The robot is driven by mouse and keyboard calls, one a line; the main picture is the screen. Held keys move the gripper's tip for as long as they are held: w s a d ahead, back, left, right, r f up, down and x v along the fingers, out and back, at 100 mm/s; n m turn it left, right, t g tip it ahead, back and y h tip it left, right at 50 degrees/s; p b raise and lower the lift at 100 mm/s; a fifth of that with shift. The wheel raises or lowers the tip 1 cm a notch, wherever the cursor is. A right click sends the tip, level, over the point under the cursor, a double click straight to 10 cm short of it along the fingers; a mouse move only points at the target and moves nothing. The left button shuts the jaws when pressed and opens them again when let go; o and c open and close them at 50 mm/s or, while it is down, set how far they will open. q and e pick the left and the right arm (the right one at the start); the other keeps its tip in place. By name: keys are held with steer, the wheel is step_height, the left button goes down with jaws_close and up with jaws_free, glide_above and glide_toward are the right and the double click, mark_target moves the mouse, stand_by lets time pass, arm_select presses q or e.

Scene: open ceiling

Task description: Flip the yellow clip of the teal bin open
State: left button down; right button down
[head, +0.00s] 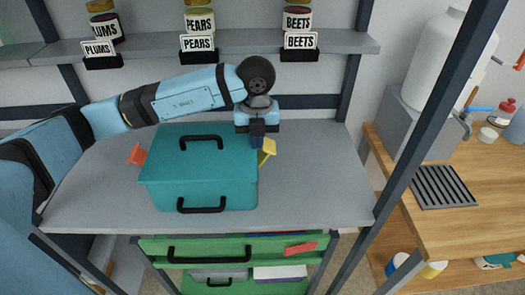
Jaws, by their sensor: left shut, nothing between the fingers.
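The teal bin (205,184) stands on the grey shelf with its lid on and two black handles in view. Its yellow clip (267,148) is at the right side and sticks out and up, tilted away from the bin. My left gripper (257,141) points down at the bin's right edge, right beside the yellow clip. It is shut and holds nothing; I cannot tell whether it touches the clip. An orange clip (137,154) sticks out at the bin's left side. My right gripper is not in view.
The grey shelf (325,185) is clear to the right of the bin. Jars stand on the upper shelf (345,41) behind labels. Green drawers (225,247) sit below. A dark post (433,120) separates the wooden counter (480,225) at right.

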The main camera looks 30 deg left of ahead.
arm_select(q)
steer(key=shift+w+d+f, duration=0.25)
steer(key=shift+w+d, duration=0.1)
steer(key=shift+d, duration=0.35)
steer(key=shift+r, duration=0.1)
steer(key=shift+a+r+p, duration=0.1)
steer(key=shift+r+p, duration=0.2)
steer(key=shift+r, duration=0.35)
steer(key=r+p, duration=0.1)
steer(key=r, duration=0.1)
steer(key=r+p, duration=0.1)
steer(key=a+r+p, duration=0.1)
steer(key=r, duration=0.1)
steer(key=shift+s+r, duration=0.25)
steer(key=shift+r, duration=0.05)
stand_by(0.6)
